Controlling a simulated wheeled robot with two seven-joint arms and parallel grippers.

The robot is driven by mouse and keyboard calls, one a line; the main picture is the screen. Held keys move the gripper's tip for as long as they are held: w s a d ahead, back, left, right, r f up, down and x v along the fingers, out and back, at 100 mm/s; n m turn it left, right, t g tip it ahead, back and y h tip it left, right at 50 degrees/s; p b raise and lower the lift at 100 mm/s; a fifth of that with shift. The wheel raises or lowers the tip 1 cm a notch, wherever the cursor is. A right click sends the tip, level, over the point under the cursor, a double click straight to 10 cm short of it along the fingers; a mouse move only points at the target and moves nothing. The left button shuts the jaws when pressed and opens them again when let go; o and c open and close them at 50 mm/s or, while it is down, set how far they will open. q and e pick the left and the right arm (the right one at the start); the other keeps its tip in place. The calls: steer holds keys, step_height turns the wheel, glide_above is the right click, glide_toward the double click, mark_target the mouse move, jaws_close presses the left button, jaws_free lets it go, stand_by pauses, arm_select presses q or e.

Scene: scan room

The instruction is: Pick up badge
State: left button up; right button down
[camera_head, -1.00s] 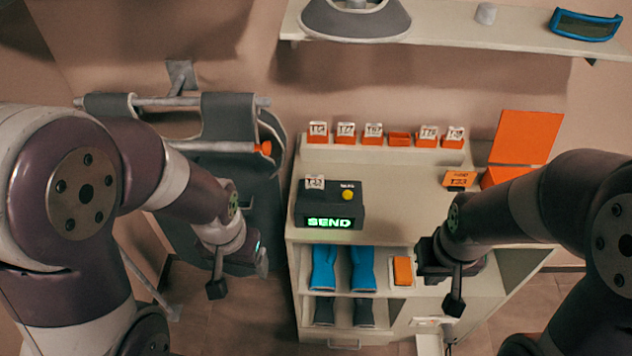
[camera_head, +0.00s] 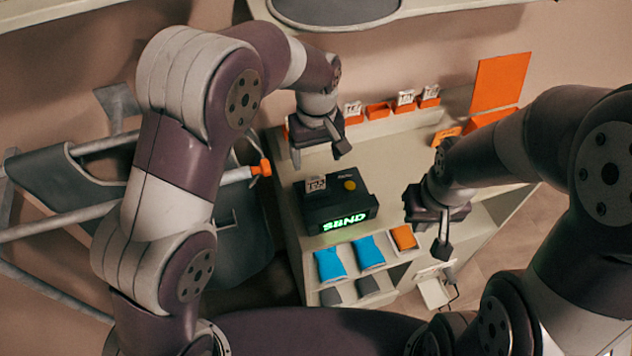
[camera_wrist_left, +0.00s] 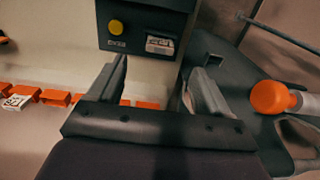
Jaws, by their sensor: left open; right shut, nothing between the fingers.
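A small white badge (camera_head: 315,184) with dark print sits on the black reader box (camera_head: 338,205), which has a yellow button and a lit green display. The same badge shows in the left wrist view (camera_wrist_left: 160,44), ahead of the fingers. Other white badges (camera_head: 405,98) stand in orange holders along the back of the counter; one orange holder (camera_head: 378,110) holds none. My left gripper (camera_head: 319,153) is open and empty above the counter, behind the reader; its fingers (camera_wrist_left: 158,75) are apart. My right gripper (camera_head: 436,225) is shut and empty, right of the reader. My left arm hides some holders.
Blue folded items (camera_head: 368,251) and an orange box (camera_head: 404,238) lie on the cabinet shelf below the counter (camera_head: 298,175). An orange panel (camera_head: 500,82) stands at the back right. A grey frame with an orange knob (camera_head: 262,168) is left of the counter.

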arm_select(q)
steer(key=p, duration=0.1)
glide_above(316, 178)
steer(key=f, duration=0.4)
steer(key=shift+a+f, duration=0.25)
steer(key=shift+a, duration=0.05)
steer(key=f, duration=0.1)
steer(key=f+p, duration=0.1)
steer(key=f, duration=0.1)
steer(key=f+p, duration=0.1)
steer(key=f, duration=0.1)
steer(key=shift+s+d, duration=0.1)
steer(key=shift+d, duration=0.2)
steer(key=shift+f, duration=0.1)
steer(key=shift+a, duration=0.15)
steer(key=c, duration=1.1)
